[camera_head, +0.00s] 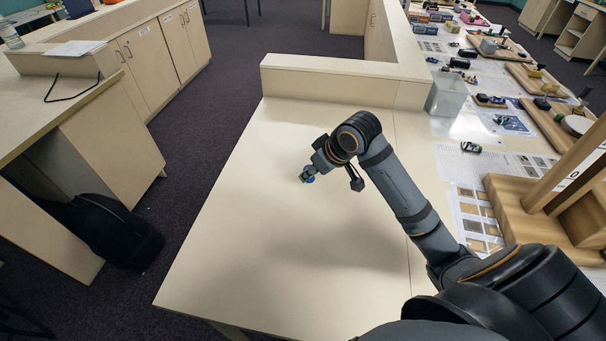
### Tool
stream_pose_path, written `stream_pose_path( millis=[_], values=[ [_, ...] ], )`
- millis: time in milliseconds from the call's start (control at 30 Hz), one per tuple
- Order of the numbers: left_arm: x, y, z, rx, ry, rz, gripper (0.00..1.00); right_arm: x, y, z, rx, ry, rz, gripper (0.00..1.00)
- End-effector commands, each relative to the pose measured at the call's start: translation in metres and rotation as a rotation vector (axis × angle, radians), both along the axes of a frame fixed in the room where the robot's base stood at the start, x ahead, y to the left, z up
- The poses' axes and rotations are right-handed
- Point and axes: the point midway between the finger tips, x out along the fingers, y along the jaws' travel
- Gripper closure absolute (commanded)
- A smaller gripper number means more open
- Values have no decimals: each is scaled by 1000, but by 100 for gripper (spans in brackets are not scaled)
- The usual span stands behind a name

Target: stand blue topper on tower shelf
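A small blue thing, likely the blue topper (311,179), shows at the fingertips of my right gripper (306,175) over the pale tabletop. The gripper partly covers it, so its shape is hidden. I cannot tell whether the fingers are closed on it, or whether it touches the table. A wooden stand with an upright post and a base (512,205), possibly the tower, is at the right edge. It is cut off by the frame, and my arm is in front of its lower part. My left gripper is not in view.
The pale table (240,235) is bare around the gripper. A low raised ledge (330,82) closes its back. To the right, a long table holds a grey translucent bin (446,95), printed sheets (478,215), wooden boards and several small objects. A cabinet counter (110,150) stands at left.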

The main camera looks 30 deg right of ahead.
Motion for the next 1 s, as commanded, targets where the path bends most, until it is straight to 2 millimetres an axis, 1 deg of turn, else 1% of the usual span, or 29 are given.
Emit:
stream_pose_path(
  millis=[33, 133, 233, 300, 400, 633, 667, 733, 833, 900, 1000],
  values=[
    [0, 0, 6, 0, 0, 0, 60, 15, 0, -2, 11, 1, -4, 91],
    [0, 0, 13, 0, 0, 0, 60, 44, -4, -15, 7, 2, -3, 91],
    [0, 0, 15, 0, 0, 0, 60, 61, -7, -41, 3, 6, 0, 91],
    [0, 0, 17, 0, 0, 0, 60, 72, -9, -53, 2, 3, -1, 91],
    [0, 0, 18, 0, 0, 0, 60, 82, -11, -65, -1, 1, -1, 91],
    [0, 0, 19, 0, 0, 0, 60, 89, -12, -75, -1, 0, -1, 91],
    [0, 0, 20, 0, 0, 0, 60, 91, -12, -78, 0, 1, 0, 91],
    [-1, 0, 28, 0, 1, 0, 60, 90, -12, -88, -2, 5, -1, 91],
    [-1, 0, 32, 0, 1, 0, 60, 90, -12, -102, -2, 3, 0, 91],
    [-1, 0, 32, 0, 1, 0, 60, 91, -12, -107, -2, -1, 0, 91],
    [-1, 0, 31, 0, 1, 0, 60, 91, -12, -108, -3, -2, -1, 91]
  ],
)
